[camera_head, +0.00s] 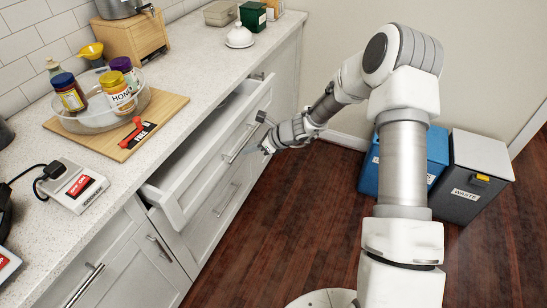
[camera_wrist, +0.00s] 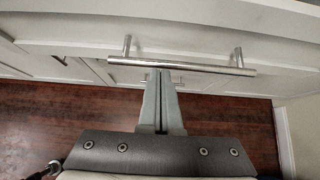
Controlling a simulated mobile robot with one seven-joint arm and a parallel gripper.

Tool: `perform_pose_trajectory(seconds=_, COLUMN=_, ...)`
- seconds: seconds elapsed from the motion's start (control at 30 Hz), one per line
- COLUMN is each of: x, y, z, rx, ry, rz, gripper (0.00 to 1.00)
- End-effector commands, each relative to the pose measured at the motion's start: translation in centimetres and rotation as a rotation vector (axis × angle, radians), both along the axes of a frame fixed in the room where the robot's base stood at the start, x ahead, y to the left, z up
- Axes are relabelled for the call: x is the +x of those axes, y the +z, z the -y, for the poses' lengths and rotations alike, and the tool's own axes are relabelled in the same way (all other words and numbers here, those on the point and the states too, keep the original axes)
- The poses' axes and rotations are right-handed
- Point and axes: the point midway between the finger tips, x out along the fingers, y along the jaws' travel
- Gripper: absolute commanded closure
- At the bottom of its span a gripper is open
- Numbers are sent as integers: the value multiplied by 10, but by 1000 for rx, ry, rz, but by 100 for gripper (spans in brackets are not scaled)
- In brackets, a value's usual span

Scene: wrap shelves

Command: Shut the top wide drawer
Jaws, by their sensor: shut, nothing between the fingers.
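The top wide drawer (camera_head: 170,206) is white and stands partly open below the counter in the head view. Its long bar handle (camera_head: 241,142) is on the front face. In the wrist view the drawer front (camera_wrist: 200,45) runs across the top, with the metal handle (camera_wrist: 180,66) across the middle. My gripper (camera_head: 266,147) is at the drawer front, close to the handle. In the wrist view my gripper's two fingers (camera_wrist: 160,75) are together with nothing between them, their tips at the handle bar. I cannot tell whether they touch it.
The counter (camera_head: 195,75) holds a wooden board (camera_head: 165,118), a clear tray with jars (camera_head: 95,118) and a label device (camera_head: 72,185). Blue (camera_head: 368,170) and grey (camera_head: 470,185) waste bins stand at the right. The wooden floor (camera_head: 270,220) before the drawers is clear.

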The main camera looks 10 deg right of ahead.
Motion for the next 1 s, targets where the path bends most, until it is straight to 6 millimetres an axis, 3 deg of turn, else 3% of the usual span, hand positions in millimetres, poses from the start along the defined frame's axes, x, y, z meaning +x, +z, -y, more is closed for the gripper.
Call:
perform_pose_trajectory(seconds=0.1, x=15, y=1, z=-30, rx=1, ry=5, rz=0, gripper=100)
perform_pose_trajectory(seconds=0.4, x=45, y=1, z=-80, rx=0, ry=3, rz=1, gripper=100)
perform_pose_trajectory(seconds=0.63, x=56, y=0, z=-97, rx=-1, ry=1, rz=0, gripper=100)
perform_pose_trajectory(seconds=1.0, x=59, y=1, z=-103, rx=1, ry=-1, rz=2, gripper=100)
